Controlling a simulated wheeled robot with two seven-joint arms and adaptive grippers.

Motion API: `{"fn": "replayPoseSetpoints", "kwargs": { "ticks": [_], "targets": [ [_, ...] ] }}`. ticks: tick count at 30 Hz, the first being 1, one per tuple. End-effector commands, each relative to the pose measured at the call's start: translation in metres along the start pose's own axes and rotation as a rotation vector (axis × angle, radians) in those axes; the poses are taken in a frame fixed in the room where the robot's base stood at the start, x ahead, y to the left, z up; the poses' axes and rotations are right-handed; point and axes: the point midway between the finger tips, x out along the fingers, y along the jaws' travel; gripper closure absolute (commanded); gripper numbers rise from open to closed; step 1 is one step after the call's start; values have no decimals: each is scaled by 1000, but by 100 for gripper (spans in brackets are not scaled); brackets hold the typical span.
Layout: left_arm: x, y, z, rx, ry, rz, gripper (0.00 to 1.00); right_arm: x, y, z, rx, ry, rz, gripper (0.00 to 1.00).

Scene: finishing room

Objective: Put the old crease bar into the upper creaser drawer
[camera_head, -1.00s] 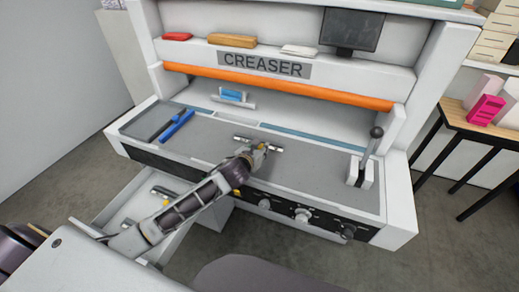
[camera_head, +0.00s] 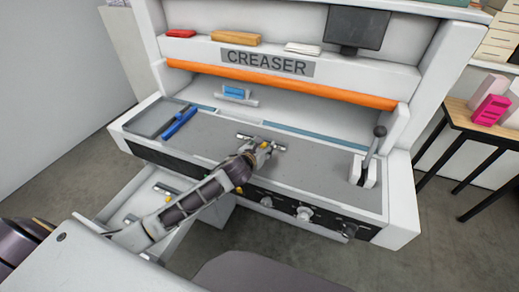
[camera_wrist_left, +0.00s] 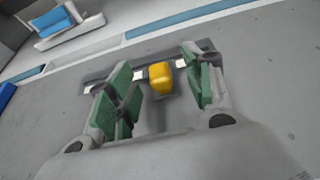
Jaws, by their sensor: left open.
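The crease bar (camera_head: 245,136) is a grey bar with a yellow grip, lying on the creaser's grey bed near the middle. In the left wrist view, its yellow grip (camera_wrist_left: 161,78) stands between the green finger pads of my left gripper (camera_wrist_left: 160,95). The gripper is open, with a gap on both sides of the grip. In the head view, my left gripper (camera_head: 263,149) is over the bar and hides part of it. An open white drawer (camera_head: 112,207) juts out under the left side of the creaser. A grey piece with yellow lies in it, partly behind my arm.
A blue tool (camera_head: 179,123) and a shallow tray lie at the bed's left end. A lever (camera_head: 374,150) stands at the right end. A small blue block (camera_head: 234,91) sits at the back. An orange bar (camera_head: 280,84) crosses above the bed.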

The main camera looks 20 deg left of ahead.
Motion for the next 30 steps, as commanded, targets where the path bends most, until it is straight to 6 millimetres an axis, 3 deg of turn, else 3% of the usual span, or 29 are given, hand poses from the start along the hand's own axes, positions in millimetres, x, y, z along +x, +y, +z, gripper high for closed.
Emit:
{"fn": "replayPoseSetpoints", "kwargs": {
  "ticks": [8, 17, 30],
  "targets": [
    [-10, 0, 2, 1, 0, 0, 49, 0, 6, 1, -3, -1, 6, 60],
    [-38, 0, 1, 1, 1, 0, 49, 0, 17, 4, -8, -4, 18, 60],
    [-85, 0, 1, 2, 1, 0, 49, 1, 4, 1, -2, -1, 4, 60]
  ]
}}
